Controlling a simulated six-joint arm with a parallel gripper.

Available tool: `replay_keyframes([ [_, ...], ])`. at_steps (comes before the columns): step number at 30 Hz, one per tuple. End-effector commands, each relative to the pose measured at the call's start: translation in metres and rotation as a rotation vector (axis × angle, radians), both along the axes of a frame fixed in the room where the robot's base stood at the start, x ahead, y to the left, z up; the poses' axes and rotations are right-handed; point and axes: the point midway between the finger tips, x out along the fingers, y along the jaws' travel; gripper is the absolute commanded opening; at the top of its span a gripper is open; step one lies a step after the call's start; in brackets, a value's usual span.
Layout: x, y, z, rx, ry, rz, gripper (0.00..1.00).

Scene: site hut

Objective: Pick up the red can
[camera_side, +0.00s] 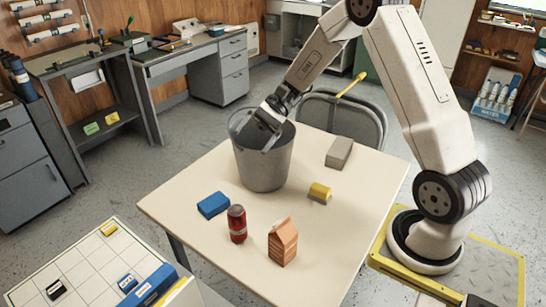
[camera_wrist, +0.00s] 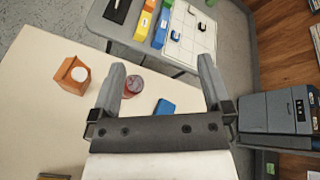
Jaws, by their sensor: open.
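The red can (camera_side: 237,224) stands upright near the table's front edge in the side view, between a blue block and an orange carton. In the wrist view the can (camera_wrist: 133,86) shows from above, beside the left finger, which may cover part of it. My gripper (camera_side: 268,118) is open and appears at the mouth of a grey bucket, well behind the can; I cannot tell whether the fingers are inside the rim. The wrist view shows my gripper (camera_wrist: 164,80) with its fingers wide apart and nothing held.
The grey bucket (camera_side: 262,163) stands behind the can. The blue block (camera_side: 213,205) lies left of it, the orange carton (camera_side: 283,243) stands to its right. A yellow-and-grey block (camera_side: 320,193) and a grey block (camera_side: 339,152) lie on the cream table (camera_side: 330,230). A whiteboard table (camera_side: 85,265) stands front left.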

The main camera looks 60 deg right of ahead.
Motion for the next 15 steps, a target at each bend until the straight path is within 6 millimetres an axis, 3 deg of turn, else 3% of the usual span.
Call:
replay_keyframes([
  [6,-0.004,0.009,0.017,0.215,0.245,-0.266,1.00],
  [15,-0.005,0.008,0.030,0.414,0.452,-0.465,1.00],
])
